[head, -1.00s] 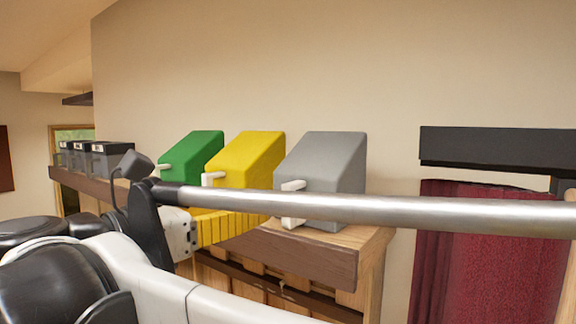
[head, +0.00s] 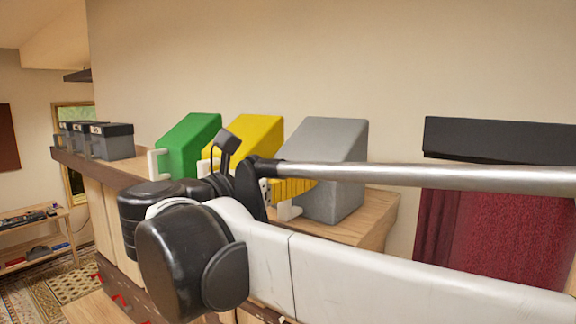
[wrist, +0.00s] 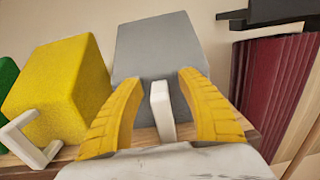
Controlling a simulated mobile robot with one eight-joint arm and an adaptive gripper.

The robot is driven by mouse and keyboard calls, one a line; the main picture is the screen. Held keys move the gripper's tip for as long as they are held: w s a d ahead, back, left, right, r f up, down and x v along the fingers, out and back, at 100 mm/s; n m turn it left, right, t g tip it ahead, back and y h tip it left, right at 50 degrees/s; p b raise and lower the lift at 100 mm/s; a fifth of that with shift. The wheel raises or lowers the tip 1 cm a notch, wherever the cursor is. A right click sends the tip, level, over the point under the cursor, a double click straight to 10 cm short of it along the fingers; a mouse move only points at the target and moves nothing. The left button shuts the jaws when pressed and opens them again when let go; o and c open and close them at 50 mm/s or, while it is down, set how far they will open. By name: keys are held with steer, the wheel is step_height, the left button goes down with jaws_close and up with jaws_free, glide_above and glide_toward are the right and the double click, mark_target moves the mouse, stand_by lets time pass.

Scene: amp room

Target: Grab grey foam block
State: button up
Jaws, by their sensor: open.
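The grey foam block (head: 334,150) stands on the wooden shelf, rightmost of three wedge-shaped blocks, with a white handle on its front. In the wrist view the grey block (wrist: 160,52) is straight ahead, and its white handle (wrist: 162,110) lies between the two yellow fingers. My gripper (wrist: 158,85) is open, its fingers spread to either side of the handle. I cannot tell whether they touch the block. In the head view my gripper (head: 292,188) is in front of the block's left side, partly hidden by my arm.
The yellow block (head: 250,138) and green block (head: 190,142) stand to the left on the shelf (head: 370,212). Several dark bins (head: 110,140) stand at its far left end. A dark red curtain (head: 490,240) hangs under a black ledge (head: 500,139) on the right.

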steer(key=shift+w, duration=0.15)
jaws_close()
stand_by(0.4)
